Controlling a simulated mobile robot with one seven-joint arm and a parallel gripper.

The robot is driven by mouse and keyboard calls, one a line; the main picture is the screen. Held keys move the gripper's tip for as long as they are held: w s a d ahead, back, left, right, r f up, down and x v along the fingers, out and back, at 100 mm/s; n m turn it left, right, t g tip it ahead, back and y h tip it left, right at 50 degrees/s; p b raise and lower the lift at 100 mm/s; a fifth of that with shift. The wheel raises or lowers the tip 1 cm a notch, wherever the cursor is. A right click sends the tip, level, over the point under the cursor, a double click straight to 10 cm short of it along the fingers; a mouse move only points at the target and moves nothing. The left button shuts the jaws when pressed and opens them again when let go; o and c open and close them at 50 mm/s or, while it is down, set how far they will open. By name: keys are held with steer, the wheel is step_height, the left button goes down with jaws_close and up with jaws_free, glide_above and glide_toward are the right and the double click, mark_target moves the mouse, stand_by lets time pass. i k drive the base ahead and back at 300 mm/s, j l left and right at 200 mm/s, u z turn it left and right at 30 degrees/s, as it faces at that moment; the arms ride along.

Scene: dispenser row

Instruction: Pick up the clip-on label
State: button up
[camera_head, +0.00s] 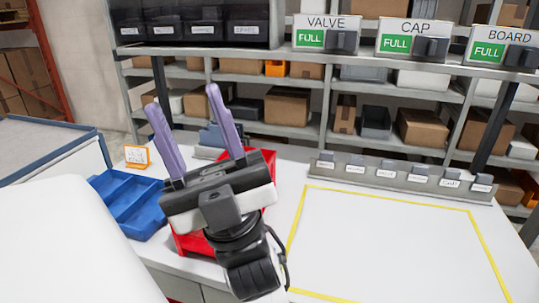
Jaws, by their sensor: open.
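Several grey clip-on labels with small white text strips sit in a row along a grey rail (400,183) at the back right of the white table. One clip-on label (420,172) is near the middle of the row; its text is too small to read. Which one the task means I cannot tell. My gripper (183,98) is open and empty, its two purple fingers pointing up and away at the left of the view. It is well to the left of the rail and touches no label. It partly hides a red bin (272,194) behind it.
A blue divided tray (127,203) and an orange-edged card (137,156) are left of my gripper. A yellow outline (390,198) bounds clear table at right. Above the back, a shelf holds VALVE (326,33), CAP (411,40) and BOARD (502,48) signs marked FULL.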

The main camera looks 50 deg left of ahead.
mark_target(326, 161)
steer(key=u, duration=0.95)
steer(key=j+z, duration=0.2)
steer(key=k+j+z, duration=0.25)
steer(key=i+j, duration=0.05)
steer(key=i, duration=0.05)
